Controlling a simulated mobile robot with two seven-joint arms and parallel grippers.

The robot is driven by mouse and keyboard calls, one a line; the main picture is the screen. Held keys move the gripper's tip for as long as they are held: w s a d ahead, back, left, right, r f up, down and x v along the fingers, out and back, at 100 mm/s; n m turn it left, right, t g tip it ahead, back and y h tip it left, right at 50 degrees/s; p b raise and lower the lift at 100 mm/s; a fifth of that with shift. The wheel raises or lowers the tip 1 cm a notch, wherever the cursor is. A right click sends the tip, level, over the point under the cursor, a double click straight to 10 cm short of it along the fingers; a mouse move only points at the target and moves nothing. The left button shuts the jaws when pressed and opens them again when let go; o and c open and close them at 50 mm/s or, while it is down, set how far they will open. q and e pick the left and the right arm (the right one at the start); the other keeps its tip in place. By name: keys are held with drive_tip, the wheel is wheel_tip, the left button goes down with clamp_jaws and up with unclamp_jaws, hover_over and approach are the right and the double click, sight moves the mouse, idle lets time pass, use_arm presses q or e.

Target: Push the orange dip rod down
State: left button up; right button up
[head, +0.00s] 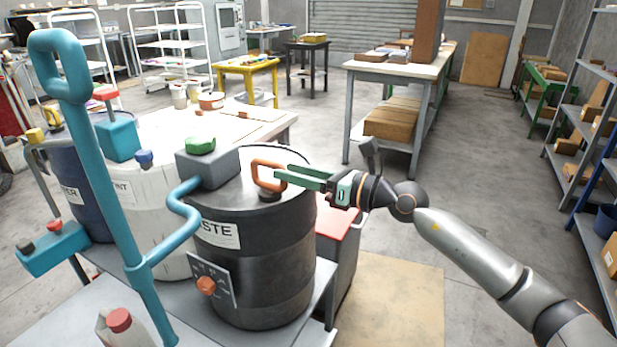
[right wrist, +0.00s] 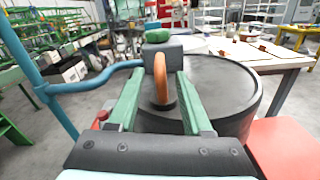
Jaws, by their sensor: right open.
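The orange dip rod (head: 268,176) shows as an orange loop handle standing up from the lid of the black waste drum (head: 262,235). In the right wrist view the handle (right wrist: 160,78) stands upright between the two green fingers. My right gripper (head: 282,175) is open, with its fingers on either side of the handle; in the right wrist view (right wrist: 157,95) a gap shows beside each finger. Whether a finger touches the handle I cannot tell. The rod below the lid is hidden inside the drum. My left gripper is not in view.
A grey box with a green knob (head: 201,145) sits on the drum lid beside the handle. A teal pipe (head: 105,190) with a loop top stands at the left. A red-topped cabinet (head: 338,222) is right of the drum. Open floor lies further right.

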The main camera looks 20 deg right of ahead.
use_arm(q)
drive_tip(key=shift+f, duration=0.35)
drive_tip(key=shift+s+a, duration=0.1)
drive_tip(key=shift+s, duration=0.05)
use_arm(e)
drive_tip(key=shift+v, duration=1.7)
